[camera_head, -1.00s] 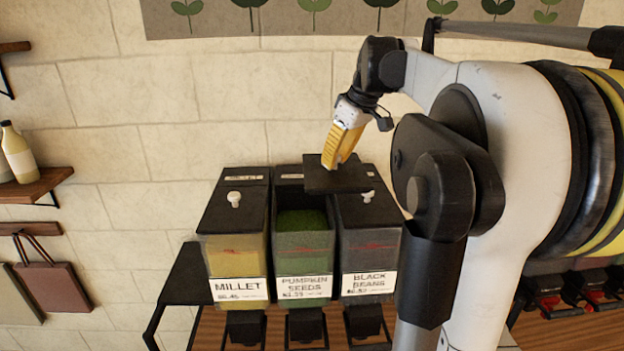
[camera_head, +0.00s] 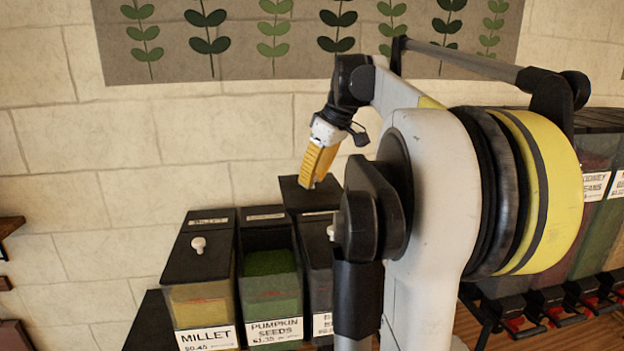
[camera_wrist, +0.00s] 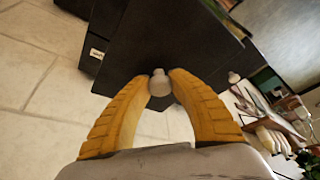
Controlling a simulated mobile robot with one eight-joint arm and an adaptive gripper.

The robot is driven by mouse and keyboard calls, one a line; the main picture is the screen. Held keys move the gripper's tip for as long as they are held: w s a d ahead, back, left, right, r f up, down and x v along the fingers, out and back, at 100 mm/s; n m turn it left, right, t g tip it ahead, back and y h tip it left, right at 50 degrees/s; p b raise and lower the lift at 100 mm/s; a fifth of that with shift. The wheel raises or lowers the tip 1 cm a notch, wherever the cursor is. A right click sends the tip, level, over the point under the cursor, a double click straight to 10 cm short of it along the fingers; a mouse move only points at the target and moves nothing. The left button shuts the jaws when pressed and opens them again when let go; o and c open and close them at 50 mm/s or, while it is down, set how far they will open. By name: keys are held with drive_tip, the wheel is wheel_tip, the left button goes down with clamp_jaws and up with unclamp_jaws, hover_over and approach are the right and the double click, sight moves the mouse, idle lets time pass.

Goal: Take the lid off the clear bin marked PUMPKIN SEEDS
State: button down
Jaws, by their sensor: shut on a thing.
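The clear bin marked PUMPKIN SEEDS (camera_head: 272,292) stands between two other bins in the head view. Its top is open at the front and green contents show inside. My gripper (camera_head: 309,183) is up to the right of it, above the neighbouring bin. In the wrist view my yellow fingers (camera_wrist: 158,84) are shut on the pale round knob of a dark flat lid (camera_wrist: 180,40). The lid (camera_head: 297,195) also shows in the head view, held up behind and below the fingers, partly hidden by them.
The MILLET bin (camera_head: 203,290) on the left has its lid and white knob on. The BLACK BEANS bin (camera_head: 320,278) on the right is partly hidden by my arm. More bins (camera_head: 597,200) stand at the far right. A tiled wall is behind.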

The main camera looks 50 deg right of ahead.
drive_tip(key=shift+r+p, duration=0.85)
drive_tip(key=shift+r, duration=0.4)
drive_tip(key=shift+f, duration=0.1)
